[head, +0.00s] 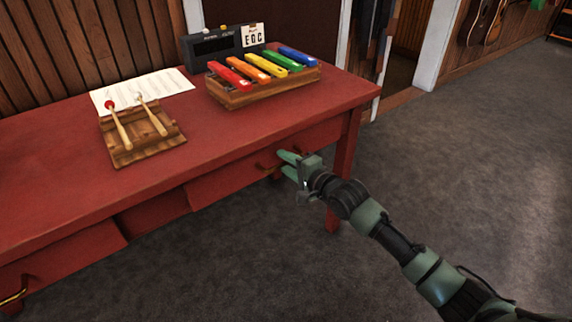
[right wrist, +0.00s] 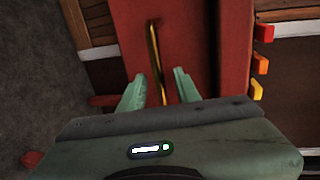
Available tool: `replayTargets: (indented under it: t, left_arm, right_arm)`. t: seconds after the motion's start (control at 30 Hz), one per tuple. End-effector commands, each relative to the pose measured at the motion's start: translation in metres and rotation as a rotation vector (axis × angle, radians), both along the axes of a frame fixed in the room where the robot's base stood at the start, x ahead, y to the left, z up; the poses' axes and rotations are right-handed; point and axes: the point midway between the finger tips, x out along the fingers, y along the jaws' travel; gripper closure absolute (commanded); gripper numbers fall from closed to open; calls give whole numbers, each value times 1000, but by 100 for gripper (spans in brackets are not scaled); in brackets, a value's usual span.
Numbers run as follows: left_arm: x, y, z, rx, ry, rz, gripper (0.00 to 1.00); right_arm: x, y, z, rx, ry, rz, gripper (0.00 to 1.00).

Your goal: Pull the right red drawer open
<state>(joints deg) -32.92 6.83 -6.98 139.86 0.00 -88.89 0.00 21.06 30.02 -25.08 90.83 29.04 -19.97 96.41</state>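The red table (head: 60,185) has a right drawer (head: 228,180) with a brass handle (head: 265,167). The drawer front looks shut, level with the table's front. My right gripper (head: 284,165) is at the handle, reaching in from the right. In the right wrist view, its two green fingers (right wrist: 160,92) are apart, and the upright-looking brass bar (right wrist: 154,55) runs into the space between them. I cannot tell whether either finger touches the bar. My left gripper is not in view.
On the table are a wooden rack of coloured bars (head: 240,98), a wooden stand with two mallets (head: 145,145), a paper sheet (head: 165,82) and a dark device (head: 212,48). A left drawer (head: 65,265) has its own handle (head: 14,297). The grey floor (head: 450,140) at right is clear.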

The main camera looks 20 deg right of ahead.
Motion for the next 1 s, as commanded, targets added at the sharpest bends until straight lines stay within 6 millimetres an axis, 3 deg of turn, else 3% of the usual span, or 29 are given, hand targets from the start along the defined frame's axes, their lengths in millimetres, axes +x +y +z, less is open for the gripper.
replayTargets:
  t: [0.23, 0.33, 0.37, 1.0]
  left_arm:
    - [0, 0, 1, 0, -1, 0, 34]
    - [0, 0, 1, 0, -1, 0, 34]
    - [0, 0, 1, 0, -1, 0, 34]
    - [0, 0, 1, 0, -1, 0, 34]
  right_arm:
    - [1, 0, 0, 0, 0, 0, 68]
    - [1, 0, 0, 0, 0, 0, 96]
    - [1, 0, 0, 0, 0, 0, 100]
    - [0, 0, -1, 0, 1, 0, 100]
